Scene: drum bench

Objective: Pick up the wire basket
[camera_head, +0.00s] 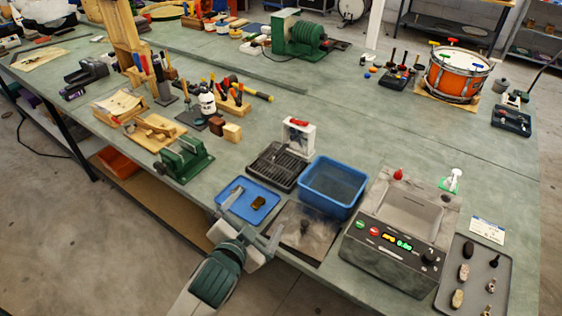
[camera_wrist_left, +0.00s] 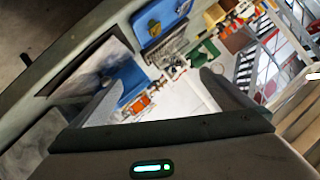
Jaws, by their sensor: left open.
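No plainly wire-made basket can be made out. A blue rectangular open-topped bin (camera_head: 333,187) with a greyish inside stands near the bench's front edge, left of a grey cleaner (camera_head: 396,232) with a lit display. What lies inside the bin is unclear. A blue bin also shows in the left wrist view (camera_wrist_left: 127,74). My left gripper (camera_head: 250,220) is open and empty at the front edge, left of the bin and apart from it, beside a blue tray (camera_head: 238,207) with a small brown piece. Its two fingers spread wide in the left wrist view (camera_wrist_left: 163,95). My right gripper does not show.
A black slatted rack (camera_head: 275,166) and a white-and-red device (camera_head: 298,136) stand behind the blue tray. A dark flat pad (camera_head: 303,229) lies in front of the bin. A green vise (camera_head: 184,159) stands left. A grey parts tray (camera_head: 474,275) lies right.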

